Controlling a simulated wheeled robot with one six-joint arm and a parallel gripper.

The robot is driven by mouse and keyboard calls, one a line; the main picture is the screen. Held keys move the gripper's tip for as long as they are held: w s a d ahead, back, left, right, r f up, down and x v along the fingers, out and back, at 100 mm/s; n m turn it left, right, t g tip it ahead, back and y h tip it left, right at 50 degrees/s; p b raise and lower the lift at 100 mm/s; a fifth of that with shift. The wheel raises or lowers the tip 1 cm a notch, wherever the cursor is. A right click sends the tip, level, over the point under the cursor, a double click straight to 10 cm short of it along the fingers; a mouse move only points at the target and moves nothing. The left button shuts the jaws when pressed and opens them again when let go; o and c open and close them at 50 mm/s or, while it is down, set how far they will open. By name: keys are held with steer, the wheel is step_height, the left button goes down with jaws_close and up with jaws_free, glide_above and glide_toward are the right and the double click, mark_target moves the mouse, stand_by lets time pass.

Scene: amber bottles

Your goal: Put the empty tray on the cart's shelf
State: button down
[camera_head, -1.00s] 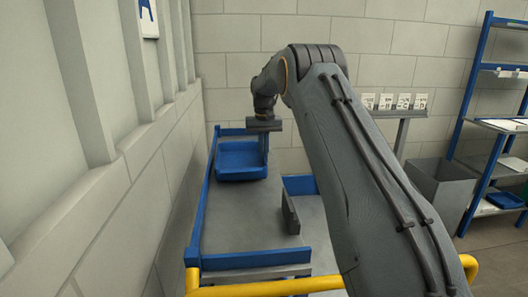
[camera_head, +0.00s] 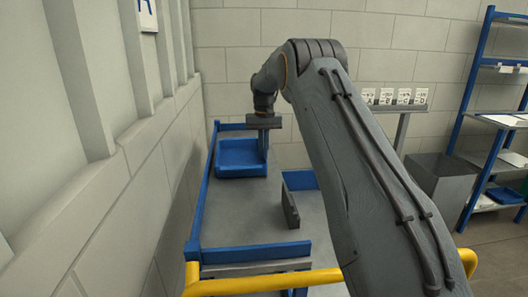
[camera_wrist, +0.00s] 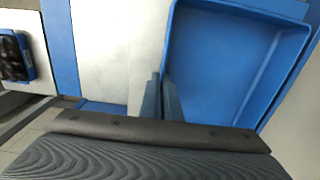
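The empty tray (camera_head: 241,158) is blue and shallow, at the far end of the blue-edged cart (camera_head: 198,215) in the head view. In the wrist view the empty tray (camera_wrist: 225,55) fills the right side, and its inside is bare. My gripper (camera_head: 263,142) points down at the tray's right wall. In the wrist view my gripper (camera_wrist: 161,100) has its fingers close together, one on each side of the tray's wall, and looks shut on it. The tray looks level; I cannot tell whether it touches the shelf beneath.
A yellow rail (camera_head: 235,287) crosses the cart's near end. A grey upright plate (camera_head: 290,210) stands on the cart's right side. A grey bin (camera_head: 440,185) and a blue rack (camera_head: 478,120) stand at right. The wall is close along the left. Grey surface before the tray is clear.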

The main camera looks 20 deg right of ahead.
steer(key=shift+f, duration=0.2)
steer(key=c, duration=1.9)
jaws_free()
